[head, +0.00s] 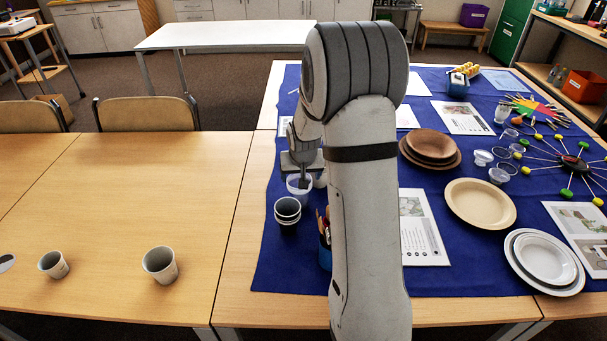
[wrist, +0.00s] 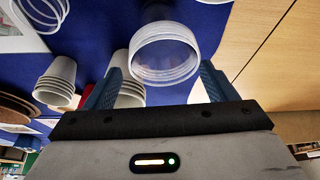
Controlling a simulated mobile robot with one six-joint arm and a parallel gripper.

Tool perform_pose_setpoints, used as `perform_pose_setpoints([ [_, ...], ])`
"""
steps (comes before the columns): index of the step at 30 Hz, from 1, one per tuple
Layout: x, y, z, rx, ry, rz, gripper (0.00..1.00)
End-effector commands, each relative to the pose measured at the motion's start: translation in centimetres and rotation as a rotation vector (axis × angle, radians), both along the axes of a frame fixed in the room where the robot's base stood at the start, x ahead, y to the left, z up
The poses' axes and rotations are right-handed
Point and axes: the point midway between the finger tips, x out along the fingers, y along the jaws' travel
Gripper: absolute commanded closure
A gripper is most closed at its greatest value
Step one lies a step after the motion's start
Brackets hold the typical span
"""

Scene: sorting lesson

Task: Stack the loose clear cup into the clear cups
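A loose clear cup (wrist: 165,62) shows in the wrist view between the two fingers of my gripper (wrist: 162,78). Its round rim faces the camera. The fingers stand apart, with a small gap visible on each side of the cup. In the head view my gripper (head: 302,174) is at the table's blue cloth, over a pale clear cup (head: 298,186), partly hidden by the gripper. Nested clear cups (wrist: 46,12) show at the upper left of the wrist view, cut by the frame edge. My arm hides part of this area in the head view.
White cup stacks (wrist: 57,82) appear in the wrist view. Small clear containers (head: 498,175) and plates (head: 480,203) lie right of my arm. The left table (head: 110,220) is mostly bare.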

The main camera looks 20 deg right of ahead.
Motion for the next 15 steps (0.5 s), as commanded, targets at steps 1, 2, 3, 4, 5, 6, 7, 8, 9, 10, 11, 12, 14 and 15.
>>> perform_pose_setpoints([
  [1, -0.1, 0.0, -0.1, 0.001, 0.003, 0.0, 0.18],
  [2, -0.1, 0.0, -0.1, 0.0, 0.003, 0.0, 0.18],
  [3, -0.1, 0.0, -0.1, 0.0, 0.003, 0.0, 0.18],
  [4, -0.1, 0.0, -0.1, 0.0, 0.003, 0.0, 0.18],
  [5, -0.1, 0.0, -0.1, 0.0, 0.002, 0.0, 0.18],
  [6, -0.1, 0.0, -0.1, 0.0, 0.002, 0.0, 0.18],
  [7, -0.1, 0.0, -0.1, 0.0, 0.002, 0.0, 0.18],
  [8, -0.1, 0.0, 0.0, 0.0, 0.002, 0.0, 0.18],
  [9, -0.1, 0.0, 0.1, 0.0, 0.002, 0.0, 0.18],
  [10, -0.1, -0.1, 0.2, 0.0, 0.002, 0.0, 0.18],
  [11, -0.1, -0.1, 0.4, 0.0, 0.002, 0.0, 0.18],
  [12, -0.1, -0.1, 0.8, -0.001, 0.001, 0.0, 0.18],
  [14, 0.0, -0.1, 1.4, 0.0, 0.001, -0.001, 0.18],
  [15, -0.1, -0.1, 1.9, -0.001, 0.0, -0.001, 0.18],
])
